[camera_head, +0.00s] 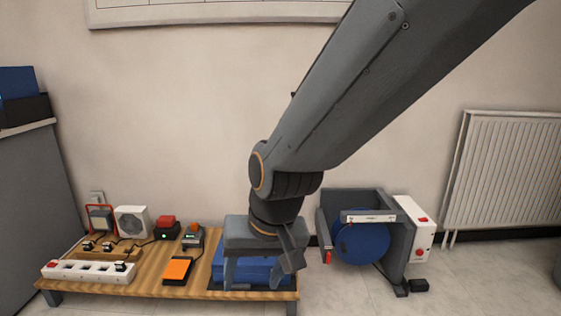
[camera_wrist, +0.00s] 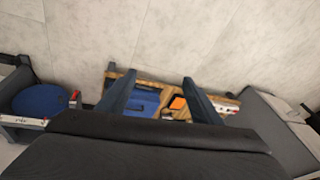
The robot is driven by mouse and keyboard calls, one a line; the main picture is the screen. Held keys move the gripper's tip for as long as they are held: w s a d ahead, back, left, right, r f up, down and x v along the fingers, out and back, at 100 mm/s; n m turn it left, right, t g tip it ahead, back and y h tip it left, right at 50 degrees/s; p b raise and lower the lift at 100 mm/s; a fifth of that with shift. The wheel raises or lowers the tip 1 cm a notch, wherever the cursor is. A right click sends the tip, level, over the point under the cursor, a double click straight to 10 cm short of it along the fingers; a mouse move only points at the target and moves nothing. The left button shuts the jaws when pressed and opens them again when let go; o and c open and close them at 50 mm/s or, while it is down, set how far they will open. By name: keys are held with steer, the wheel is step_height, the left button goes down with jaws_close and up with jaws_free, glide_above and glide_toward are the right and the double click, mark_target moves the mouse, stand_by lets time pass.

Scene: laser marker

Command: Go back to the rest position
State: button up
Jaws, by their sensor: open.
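My gripper (camera_head: 263,276) points down over the right end of a low wooden table (camera_head: 150,288), its fingers spread. In the head view it stands in front of a blue box (camera_head: 245,272) and hides part of it. In the wrist view my gripper (camera_wrist: 157,83) has its two dark fingers wide apart, with nothing held between them. The blue box (camera_wrist: 146,103) shows there beside the left finger, on the table. I cannot tell the exact gap between the fingers and the box.
The table carries an orange-topped pedal (camera_head: 177,270), a white power strip (camera_head: 88,272), a white fan-like unit (camera_head: 132,221) and a red-topped box (camera_head: 167,228). A blue reel in a grey frame (camera_head: 361,242) stands right of the table. A radiator (camera_head: 505,170) is further right.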

steer(key=s+d+r+n+g, duration=0.1)
steer(key=s+d+n, duration=0.1)
steer(key=s, duration=0.5)
steer(key=s+d+r+n+g, duration=0.2)
steer(key=s, duration=0.5)
steer(key=d+r+m+h+p, duration=0.1)
steer(key=d+r+m+p, duration=0.2)
steer(key=d+r+p, duration=0.7)
steer(key=d+r+m+h+p, duration=0.1)
steer(key=d+r+m+p, duration=0.2)
steer(key=d+r+p, duration=0.7)
steer(key=shift+w+d+r+m+h+p, duration=0.25)
steer(key=shift+r+p, duration=3.2)
steer(key=shift+p, duration=4.9)
steer(key=shift+s, duration=0.1)
